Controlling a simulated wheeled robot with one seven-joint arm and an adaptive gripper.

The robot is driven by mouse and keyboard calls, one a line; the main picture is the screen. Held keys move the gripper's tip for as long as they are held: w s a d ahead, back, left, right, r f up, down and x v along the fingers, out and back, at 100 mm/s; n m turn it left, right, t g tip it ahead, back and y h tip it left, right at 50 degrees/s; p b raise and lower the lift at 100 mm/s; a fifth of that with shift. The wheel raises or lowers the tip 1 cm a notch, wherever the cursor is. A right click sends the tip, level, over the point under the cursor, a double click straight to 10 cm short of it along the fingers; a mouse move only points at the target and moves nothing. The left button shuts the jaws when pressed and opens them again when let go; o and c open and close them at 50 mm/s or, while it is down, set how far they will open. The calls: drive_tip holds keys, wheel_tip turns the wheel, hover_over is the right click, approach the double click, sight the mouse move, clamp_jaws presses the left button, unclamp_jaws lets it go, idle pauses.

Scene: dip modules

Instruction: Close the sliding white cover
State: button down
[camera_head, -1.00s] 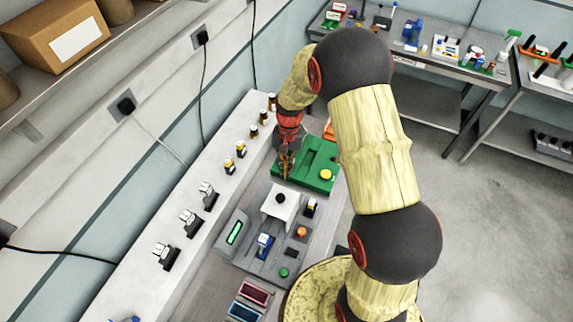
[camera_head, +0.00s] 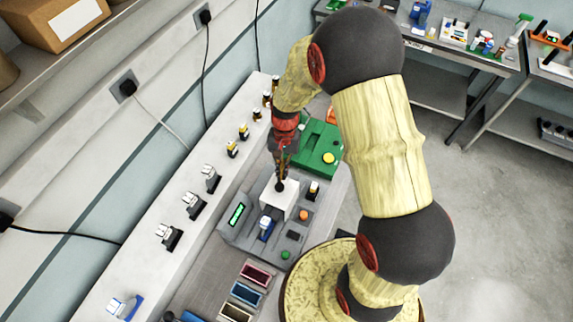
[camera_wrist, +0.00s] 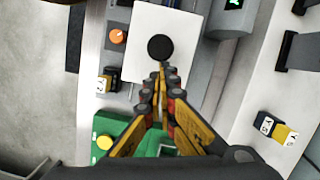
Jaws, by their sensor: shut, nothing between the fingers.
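The white cover (camera_head: 291,196) lies on the far part of a grey device (camera_head: 238,235) on the bench. A round black knob (camera_wrist: 160,47) stands up from the white cover (camera_wrist: 184,24) in the wrist view. My gripper (camera_head: 281,179) is shut and empty, pointing down at the knob on its far side. In the wrist view the tips of my gripper (camera_wrist: 162,70) are just beside the knob's edge. I cannot tell whether they touch it. In the head view the tips partly overlap the knob.
A green box (camera_head: 318,148) with a yellow button stands behind the device. An orange knob (camera_head: 304,215) and a blue-and-white module (camera_head: 266,228) are on the device. Several modules line the ledge at left. Coloured trays (camera_head: 246,292) lie in front.

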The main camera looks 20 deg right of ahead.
sight(271, 194)
drive_tip(key=s+a, duration=0.7)
drive_tip(key=s, duration=0.1)
drive_tip(key=shift+a, duration=0.35)
drive_tip(key=w, duration=0.1)
drive_tip(key=w+d, duration=0.1)
drive_tip(key=w, duration=0.1)
drive_tip(key=w+d+r, duration=0.1)
drive_tip(key=shift+w, duration=0.15)
drive_tip(key=v, duration=0.9)
drive_tip(key=shift+s, duration=0.25)
drive_tip(key=shift+w, duration=0.1)
